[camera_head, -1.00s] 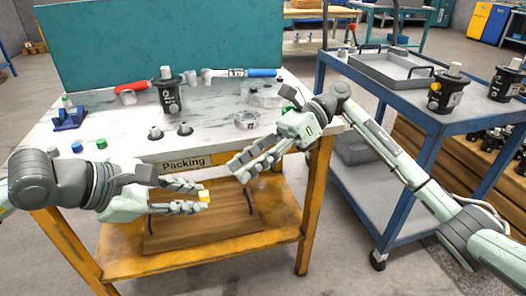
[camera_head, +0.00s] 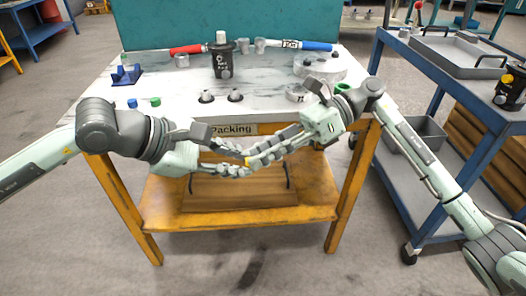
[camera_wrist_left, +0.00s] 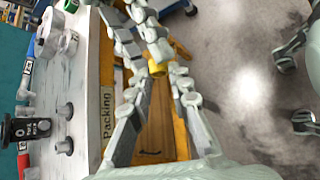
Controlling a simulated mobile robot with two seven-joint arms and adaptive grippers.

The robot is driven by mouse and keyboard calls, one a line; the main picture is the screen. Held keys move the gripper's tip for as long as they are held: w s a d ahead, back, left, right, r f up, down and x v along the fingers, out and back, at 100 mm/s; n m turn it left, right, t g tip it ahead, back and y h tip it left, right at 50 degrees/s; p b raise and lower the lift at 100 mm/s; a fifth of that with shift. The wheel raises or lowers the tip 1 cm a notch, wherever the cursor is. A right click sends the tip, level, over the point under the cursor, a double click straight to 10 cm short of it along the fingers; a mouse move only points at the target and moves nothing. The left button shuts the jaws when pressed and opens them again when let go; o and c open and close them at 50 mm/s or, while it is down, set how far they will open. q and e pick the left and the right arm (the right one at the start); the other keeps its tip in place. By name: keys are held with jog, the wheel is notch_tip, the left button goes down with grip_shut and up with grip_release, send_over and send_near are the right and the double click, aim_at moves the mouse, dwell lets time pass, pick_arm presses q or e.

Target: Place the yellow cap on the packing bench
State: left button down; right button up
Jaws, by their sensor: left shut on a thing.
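The yellow cap (camera_head: 248,161) is small and shows in front of the packing bench (camera_head: 275,103), below the level of its white top. My left gripper (camera_head: 244,167) is shut on the cap; in the left wrist view the cap (camera_wrist_left: 157,69) sits between its fingertips. My right gripper (camera_head: 257,157) comes in from the right, and its fingers reach the left gripper's fingertips. In the left wrist view its two fingers (camera_wrist_left: 146,55) are apart, with one finger's tip right at the cap. Whether it touches the cap is unclear. The fingers partly hide the cap in the head view.
A black-bodied motor (camera_head: 223,62), grey fittings (camera_head: 235,95), green caps (camera_head: 155,101), a blue stand (camera_head: 126,76) and a clear round part (camera_head: 320,67) are on the bench. A blue cart (camera_head: 440,75) stands at right. The front middle of the bench top has free room.

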jog(key=shift+s, duration=0.15)
grip_shut()
jog(key=o, duration=0.6)
grip_release()
pick_arm(q)
jog(key=shift+w+a, duration=0.1)
jog(key=shift+w, duration=0.05)
notch_tip(320, 180, up, 11)
jog(key=w+d+n+t+y, duration=0.2)
jog(key=n+t+y, duration=0.3)
jog(key=n+y, duration=0.3)
jog(key=n, duration=0.4)
jog(key=shift+y, duration=0.4)
pick_arm(e)
jog(key=v, duration=1.2)
